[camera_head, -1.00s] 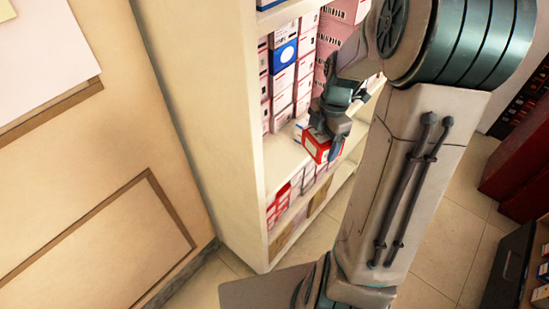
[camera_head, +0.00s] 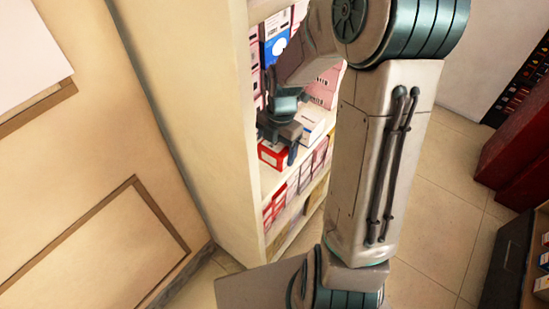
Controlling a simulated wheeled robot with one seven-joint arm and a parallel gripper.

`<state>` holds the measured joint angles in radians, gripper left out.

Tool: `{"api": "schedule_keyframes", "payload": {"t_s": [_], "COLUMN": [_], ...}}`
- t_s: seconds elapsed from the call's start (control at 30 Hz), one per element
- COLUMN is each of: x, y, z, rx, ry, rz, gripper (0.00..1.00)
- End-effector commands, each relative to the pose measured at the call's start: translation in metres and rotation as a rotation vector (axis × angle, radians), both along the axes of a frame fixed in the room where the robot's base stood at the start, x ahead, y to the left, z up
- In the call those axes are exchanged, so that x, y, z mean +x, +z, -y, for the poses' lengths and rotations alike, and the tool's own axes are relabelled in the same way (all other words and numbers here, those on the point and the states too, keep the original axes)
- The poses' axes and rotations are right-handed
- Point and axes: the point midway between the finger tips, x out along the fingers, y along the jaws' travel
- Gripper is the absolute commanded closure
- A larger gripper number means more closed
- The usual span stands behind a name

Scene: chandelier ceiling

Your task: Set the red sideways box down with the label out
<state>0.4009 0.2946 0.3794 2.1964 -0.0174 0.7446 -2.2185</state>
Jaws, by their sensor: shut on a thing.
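A red and white box (camera_head: 272,155) is at the front of a shelf in the cream shelving unit. My gripper (camera_head: 277,146) is shut on it from above, with a finger showing at its right side. The box's red front with a white label patch faces out of the shelf. Its underside meets or nearly meets the shelf board; I cannot tell which. The gripper hides its top and part of its far side.
A white box (camera_head: 318,120) sits right beside the gripper on the same shelf. Stacked pink, white and blue boxes (camera_head: 276,46) stand behind. The shelf below holds red and pink boxes (camera_head: 275,208). The unit's cream side panel (camera_head: 195,120) is close on the left.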

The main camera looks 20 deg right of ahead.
Motion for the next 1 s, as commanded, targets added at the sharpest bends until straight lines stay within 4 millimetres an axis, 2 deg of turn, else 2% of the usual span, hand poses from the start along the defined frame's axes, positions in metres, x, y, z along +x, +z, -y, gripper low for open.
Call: {"api": "schedule_keyframes", "payload": {"t_s": [0.13,0.3,0.4,0.8,0.83,0.9,1.0], "x": [0.001,0.000,0.001,0.001,0.001,0.001,0.001], "y": [-0.009,-0.034,-0.042,-0.048,-0.047,-0.046,-0.046], "z": [-0.006,-0.006,-0.006,-0.005,-0.005,-0.005,-0.005], "rx": [0.000,0.001,0.001,0.000,0.000,0.000,0.000], "ry": [0.000,0.000,0.000,0.000,0.000,0.000,0.000], "rz": [-0.003,-0.004,-0.002,0.000,0.000,0.000,0.000], "gripper": [0.48,0.48,0.48,0.48,0.17,0.01,0.01]}}
